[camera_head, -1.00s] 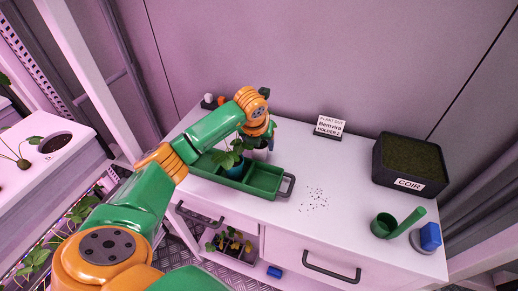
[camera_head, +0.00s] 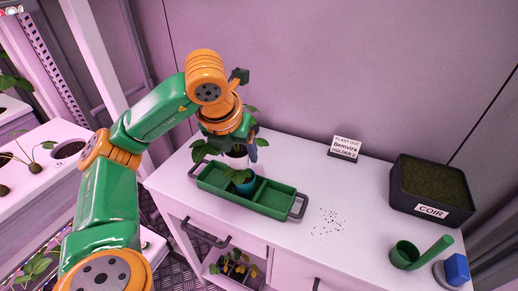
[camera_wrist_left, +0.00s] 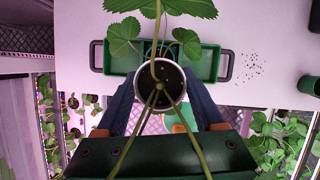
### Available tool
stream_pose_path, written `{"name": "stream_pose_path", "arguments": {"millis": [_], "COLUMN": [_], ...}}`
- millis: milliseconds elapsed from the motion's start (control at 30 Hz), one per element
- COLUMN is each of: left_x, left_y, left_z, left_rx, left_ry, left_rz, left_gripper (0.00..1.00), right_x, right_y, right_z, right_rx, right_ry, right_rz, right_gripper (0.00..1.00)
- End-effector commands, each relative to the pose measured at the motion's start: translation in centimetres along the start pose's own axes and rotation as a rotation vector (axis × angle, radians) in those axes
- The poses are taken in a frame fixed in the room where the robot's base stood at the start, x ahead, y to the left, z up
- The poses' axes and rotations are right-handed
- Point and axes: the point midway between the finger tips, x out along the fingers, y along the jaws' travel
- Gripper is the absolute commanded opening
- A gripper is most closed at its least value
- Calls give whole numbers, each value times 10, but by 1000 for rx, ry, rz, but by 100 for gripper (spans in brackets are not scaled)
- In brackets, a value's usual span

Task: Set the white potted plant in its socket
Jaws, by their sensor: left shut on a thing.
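My left gripper (camera_head: 238,146) is shut on the white potted plant (camera_head: 237,161), which has green leaves. It holds the pot above the back of the green tray on the bench. In the left wrist view the white pot (camera_wrist_left: 139,91) is between the dark fingers, with dark soil and long stems showing. A dark round opening (camera_head: 68,150), possibly a socket, is in the white rack at the left; I cannot tell whether it is empty. My right gripper is not in view.
The green tray (camera_head: 275,208) holds a blue pot (camera_head: 243,183) in its middle. A sign (camera_head: 345,148), a black coir box (camera_head: 430,190), a green scoop (camera_head: 405,254) and a blue block (camera_head: 457,268) stand to the right. Dark crumbs (camera_head: 328,222) lie on the bench. A pale post (camera_head: 92,70) rises near the rack.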

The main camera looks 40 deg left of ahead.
Motion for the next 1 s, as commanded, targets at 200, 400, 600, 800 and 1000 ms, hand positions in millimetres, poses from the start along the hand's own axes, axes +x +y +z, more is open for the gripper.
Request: {"name": "stream_pose_path", "arguments": {"millis": [200, 400, 600, 800, 1000], "left_x": [-14, -4, 11, 20, 26], "left_y": [7, -6, -37, -66, -91], "left_z": [-12, -21, -40, -60, -85], "left_rx": [2, 271, 877, 1520, 2246], "left_ry": [-1, 3, 3, -3, -1], "left_rz": [-2, -113, -374, -645, -941], "left_gripper": [1, 1, 1, 1, 1], "right_x": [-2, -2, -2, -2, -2], "right_y": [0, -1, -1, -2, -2], "right_z": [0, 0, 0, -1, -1], "right_rx": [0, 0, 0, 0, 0], "right_ry": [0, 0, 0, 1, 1], "right_rz": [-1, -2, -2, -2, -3], "right_gripper": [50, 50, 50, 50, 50]}}
